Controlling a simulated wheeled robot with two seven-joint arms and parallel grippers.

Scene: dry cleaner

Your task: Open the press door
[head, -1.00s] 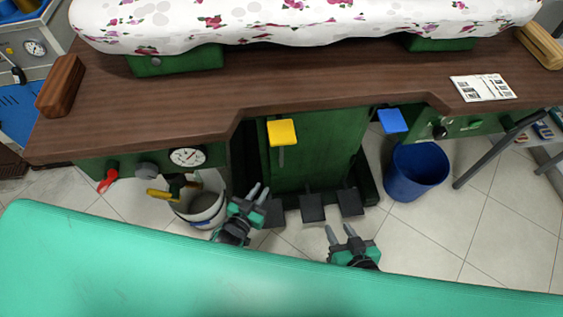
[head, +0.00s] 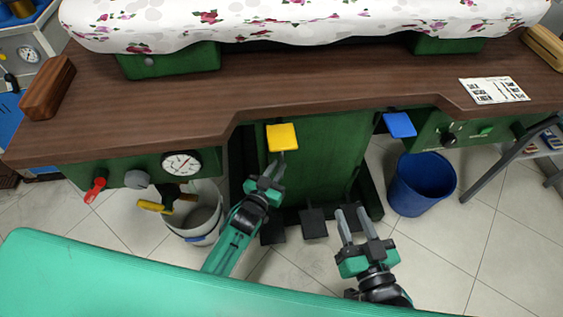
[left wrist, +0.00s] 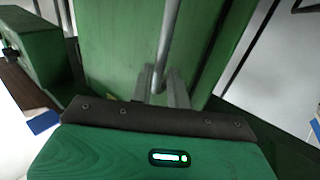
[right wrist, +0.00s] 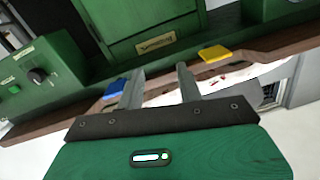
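The green press (head: 318,150) stands under a brown worktop. A yellow paddle (head: 282,137) on a thin grey rod hangs at the worktop's front edge, and a blue paddle (head: 399,124) is to its right. My left gripper (head: 273,172) is just below the yellow paddle. In the left wrist view the grey rod (left wrist: 167,40) runs down to between its fingers, which stand slightly apart; contact with the rod is unclear. My right gripper (head: 353,225) is open and empty, low in front of the press. I cannot make out a separate door for certain.
A white bucket (head: 205,215) stands on the floor at left, below a gauge (head: 181,164) and red lever (head: 96,187). A blue bin (head: 422,183) stands at right. Black pedals (head: 314,223) lie below the press. A turquoise board (head: 130,280) crosses the near side.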

